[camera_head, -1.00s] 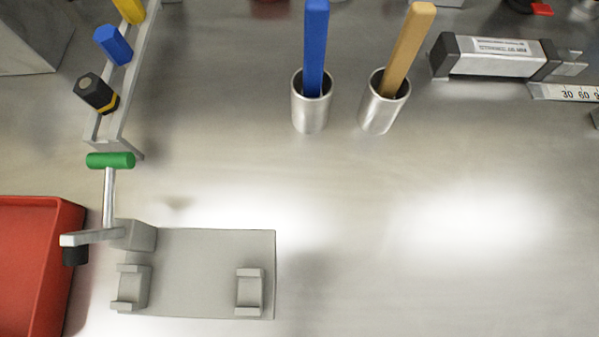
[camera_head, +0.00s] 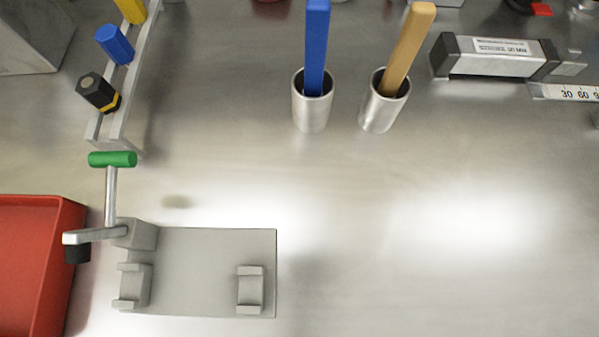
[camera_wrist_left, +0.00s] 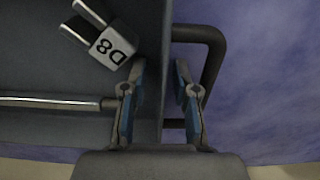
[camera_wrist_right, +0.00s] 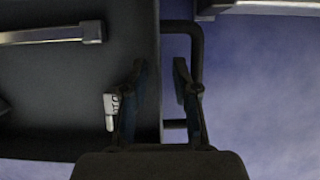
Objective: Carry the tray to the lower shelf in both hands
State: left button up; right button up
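A dark grey tray shows in the left wrist view (camera_wrist_left: 50,135) and the right wrist view (camera_wrist_right: 60,75). It is outside the head view. A black loop handle sticks out from its edge in the left wrist view (camera_wrist_left: 215,60), and another in the right wrist view (camera_wrist_right: 197,50). My left gripper (camera_wrist_left: 160,65) has its fingers apart, over the tray's edge and handle. My right gripper (camera_wrist_right: 159,65) is likewise apart over the edge and handle. I see no finger closed on either handle; contact cannot be told. Neither gripper is in the head view.
The tray holds a block marked D8 (camera_wrist_left: 112,45), a metal rod (camera_wrist_left: 50,103), a metal bar (camera_wrist_right: 50,35) and a small white-labelled piece (camera_wrist_right: 111,110). On the metal table are a red bin (camera_head: 30,265), a grey fixture (camera_head: 195,270), two cups (camera_head: 312,110) (camera_head: 380,110) and a rack (camera_head: 130,90).

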pick_arm(q)
jog(key=shift+a, duration=0.1)
pick_arm(e)
jog(key=shift+d, duration=0.1)
pick_arm(q)
notch_tip(320, 180, up, 8)
jog(key=shift+f, duration=0.2)
jog(key=shift+r, duration=0.1)
pick_arm(e)
jog(key=shift+s+r, duration=0.1)
jog(key=shift+r, duration=0.1)
jog(key=v, duration=1)
jog(key=shift+s+r, duration=0.15)
jog(key=shift+r, duration=0.1)
jog(key=shift+s+r, duration=0.2)
jog(key=shift+r, duration=0.15)
